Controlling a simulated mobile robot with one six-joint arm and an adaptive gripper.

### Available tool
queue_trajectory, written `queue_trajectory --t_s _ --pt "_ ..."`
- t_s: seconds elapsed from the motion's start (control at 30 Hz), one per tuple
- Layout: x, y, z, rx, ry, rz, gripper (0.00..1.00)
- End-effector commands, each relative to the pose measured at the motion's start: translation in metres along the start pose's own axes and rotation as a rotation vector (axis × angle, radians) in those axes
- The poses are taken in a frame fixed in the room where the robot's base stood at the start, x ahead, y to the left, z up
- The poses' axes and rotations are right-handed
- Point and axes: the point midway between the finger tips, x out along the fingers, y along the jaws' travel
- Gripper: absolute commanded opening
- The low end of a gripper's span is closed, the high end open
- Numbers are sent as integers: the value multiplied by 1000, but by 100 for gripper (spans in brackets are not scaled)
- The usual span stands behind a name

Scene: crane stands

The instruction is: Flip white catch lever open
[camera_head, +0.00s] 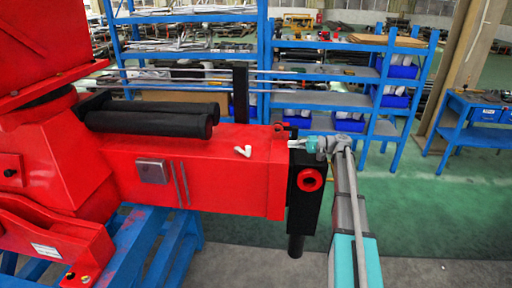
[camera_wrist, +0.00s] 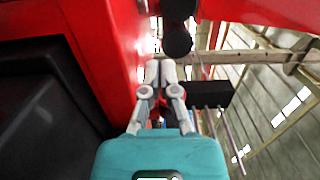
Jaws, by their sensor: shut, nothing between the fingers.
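The white catch lever (camera_head: 243,151) is a small bent white piece on the side of the red crane boom (camera_head: 225,185), near its right end. My gripper (camera_head: 292,143) is right of the lever, by the boom's end and the top of a black block, apart from the lever in the head view. In the wrist view my gripper (camera_wrist: 160,68) has its grey fingertips together and empty, in front of the red boom (camera_wrist: 110,45). I cannot make out the white lever in the wrist view.
A black block (camera_head: 303,205) with a red ring hangs at the boom's end. Two black cylinders (camera_head: 150,120) lie along the boom's top. Blue shelves (camera_head: 320,90) stand behind. The green floor (camera_head: 430,210) at the right is open.

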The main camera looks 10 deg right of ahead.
Motion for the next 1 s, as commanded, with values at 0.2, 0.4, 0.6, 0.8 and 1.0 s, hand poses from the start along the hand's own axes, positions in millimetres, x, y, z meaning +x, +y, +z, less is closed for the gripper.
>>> queue_trajectory --t_s 0.2,0.4,0.6,0.8,1.0 --pt "10 0 0 0 -12 0 0" --pt "22 0 1 0 -17 0 0" --pt "43 0 2 0 -19 0 0" --pt "73 0 2 0 -19 0 0" --pt "104 0 3 0 -20 0 0"
